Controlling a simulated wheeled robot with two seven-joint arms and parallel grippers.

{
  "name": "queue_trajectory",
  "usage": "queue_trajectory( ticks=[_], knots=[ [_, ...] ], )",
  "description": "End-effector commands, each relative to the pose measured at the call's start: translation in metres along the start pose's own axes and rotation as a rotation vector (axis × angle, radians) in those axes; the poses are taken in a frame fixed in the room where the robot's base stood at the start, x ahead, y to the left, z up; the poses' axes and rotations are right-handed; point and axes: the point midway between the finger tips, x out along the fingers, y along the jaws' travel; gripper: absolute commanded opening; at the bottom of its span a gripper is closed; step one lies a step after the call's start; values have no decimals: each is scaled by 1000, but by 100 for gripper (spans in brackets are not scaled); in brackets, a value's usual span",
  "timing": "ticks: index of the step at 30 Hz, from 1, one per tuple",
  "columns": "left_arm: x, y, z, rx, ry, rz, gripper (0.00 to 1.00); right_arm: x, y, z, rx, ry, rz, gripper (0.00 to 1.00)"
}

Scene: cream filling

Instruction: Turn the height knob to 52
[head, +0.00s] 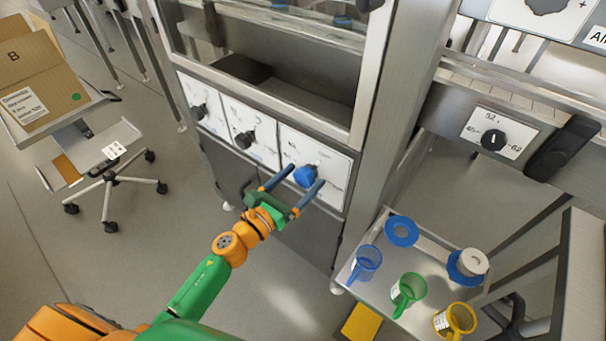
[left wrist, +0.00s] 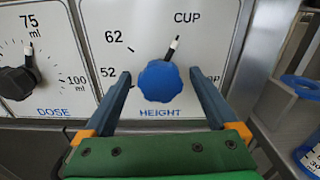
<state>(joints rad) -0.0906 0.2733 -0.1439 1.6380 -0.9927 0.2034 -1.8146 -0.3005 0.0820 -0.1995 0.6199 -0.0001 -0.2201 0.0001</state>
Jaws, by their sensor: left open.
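The height knob (left wrist: 160,82) is a blue lobed knob on a white panel marked HEIGHT. Its black-and-white pointer (left wrist: 173,48) points up and slightly right, near the CUP mark; the 62 and 52 marks are to its left. In the head view the blue knob (head: 305,176) is on the rightmost of a row of white panels. My left gripper (head: 306,178) is open, with one finger on each side of the knob; in the left wrist view its fingers (left wrist: 160,76) show gaps to the knob. My right gripper is not in view.
Two black knobs (head: 243,139) (head: 199,111) are on the panels to the left. Another dark knob (head: 493,140) is on a plate with numbers at right. A tray (head: 345,275) holding several coloured jugs and rings stands at lower right. A cardboard box (head: 40,75) is at left.

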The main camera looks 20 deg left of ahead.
Motion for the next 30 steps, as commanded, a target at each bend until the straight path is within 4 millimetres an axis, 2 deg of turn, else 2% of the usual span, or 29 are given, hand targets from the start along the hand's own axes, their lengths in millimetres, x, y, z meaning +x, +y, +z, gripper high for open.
queue_trajectory(
  ticks=[3,11,14,18,21,30],
  knots=[
    [9,0,0,-1,-1,1,93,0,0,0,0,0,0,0],
    [11,0,-1,-2,1,1,93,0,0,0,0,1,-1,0],
    [11,0,-1,-3,1,1,69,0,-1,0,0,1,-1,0],
    [11,0,-1,-3,1,1,31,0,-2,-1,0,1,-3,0],
    [11,0,-1,-3,1,1,8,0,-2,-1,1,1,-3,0],
    [11,0,-1,-54,2,1,8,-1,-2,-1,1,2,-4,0]
  ],
)
